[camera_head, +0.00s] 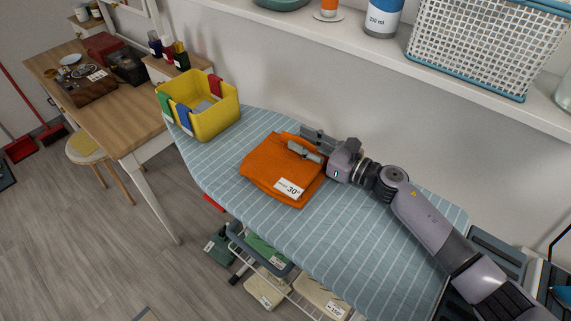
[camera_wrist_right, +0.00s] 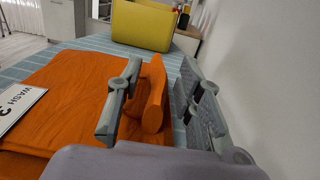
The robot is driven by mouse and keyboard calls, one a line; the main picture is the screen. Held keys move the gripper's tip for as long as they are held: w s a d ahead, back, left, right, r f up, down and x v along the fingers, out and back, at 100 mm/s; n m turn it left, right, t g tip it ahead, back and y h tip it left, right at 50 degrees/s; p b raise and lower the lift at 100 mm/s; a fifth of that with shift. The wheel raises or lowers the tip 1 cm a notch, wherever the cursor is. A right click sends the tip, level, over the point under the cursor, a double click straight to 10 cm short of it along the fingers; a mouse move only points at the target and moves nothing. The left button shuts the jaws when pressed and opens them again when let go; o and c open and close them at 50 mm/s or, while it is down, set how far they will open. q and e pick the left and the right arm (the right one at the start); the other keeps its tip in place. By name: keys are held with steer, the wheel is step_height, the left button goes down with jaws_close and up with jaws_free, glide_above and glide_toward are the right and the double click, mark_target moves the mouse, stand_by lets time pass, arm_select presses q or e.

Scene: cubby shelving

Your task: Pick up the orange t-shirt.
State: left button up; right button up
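The orange t-shirt (camera_head: 268,168) lies folded on the blue striped ironing board (camera_head: 215,165), with a white tag (camera_head: 290,188) reading 30° on its near corner. My right gripper (camera_head: 308,144) is at the shirt's far right edge. In the right wrist view, the gripper (camera_wrist_right: 160,100) is open. A raised orange fold (camera_wrist_right: 153,95) of the shirt stands between its two fingers. The fold is close to the left finger, and a gap shows between it and the right finger. My left gripper is not in view.
A yellow bin (camera_head: 215,119) with coloured clips stands at the board's far left end. The wall is close behind the board. A shelf above holds a white basket (camera_head: 485,45) and a bottle (camera_head: 383,18). The board right of the shirt is partly clear.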

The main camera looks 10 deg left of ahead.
jaws_close()
stand_by(0.5)
